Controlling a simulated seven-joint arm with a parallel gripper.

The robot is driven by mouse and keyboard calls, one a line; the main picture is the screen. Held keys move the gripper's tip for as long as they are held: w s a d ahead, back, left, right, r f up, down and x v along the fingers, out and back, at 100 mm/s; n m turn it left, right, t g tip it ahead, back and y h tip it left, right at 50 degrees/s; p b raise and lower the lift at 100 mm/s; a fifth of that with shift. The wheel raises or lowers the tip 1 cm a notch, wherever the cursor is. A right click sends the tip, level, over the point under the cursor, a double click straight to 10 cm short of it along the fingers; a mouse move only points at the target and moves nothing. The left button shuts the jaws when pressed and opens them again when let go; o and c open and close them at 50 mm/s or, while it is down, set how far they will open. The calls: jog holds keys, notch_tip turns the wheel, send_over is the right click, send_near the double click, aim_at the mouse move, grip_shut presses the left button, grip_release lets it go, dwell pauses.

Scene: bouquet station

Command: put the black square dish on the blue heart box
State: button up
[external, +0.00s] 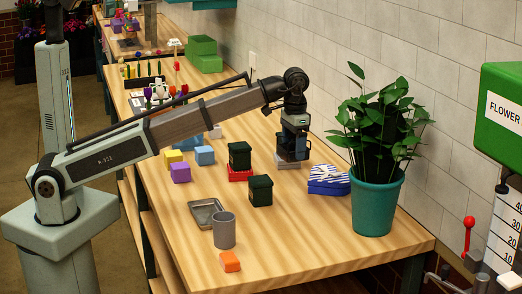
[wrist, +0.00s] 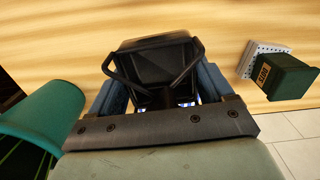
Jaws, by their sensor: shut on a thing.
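My gripper (external: 296,136) points down over the back of the table, left of the heart box in the external view. In the wrist view its dark fingers (wrist: 156,88) are shut on the black square dish (wrist: 152,62), holding it above the wood. In the external view the dish is hard to separate from the dark gripper. The blue heart box (external: 328,180), with a blue-and-white striped lid, sits on the table beside the teal pot. In the wrist view it is mostly hidden; small blue-and-white bits show below the fingers.
A teal pot with a leafy plant (external: 377,203) stands right of the heart box. Other green boxes (external: 260,190), a grey tray (external: 206,212), a grey cup (external: 224,232) and an orange block (external: 230,262) are nearer.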

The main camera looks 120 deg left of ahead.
notch_tip(320, 180, up, 3)
send_over(326, 173)
jog(key=shift+m, duration=0.5)
jog(key=shift+f, duration=4.95)
jog(key=shift+f, duration=0.1)
jog(key=o, duration=1.5)
jog(key=shift+o, duration=0.2)
notch_tip(326, 173, up, 12)
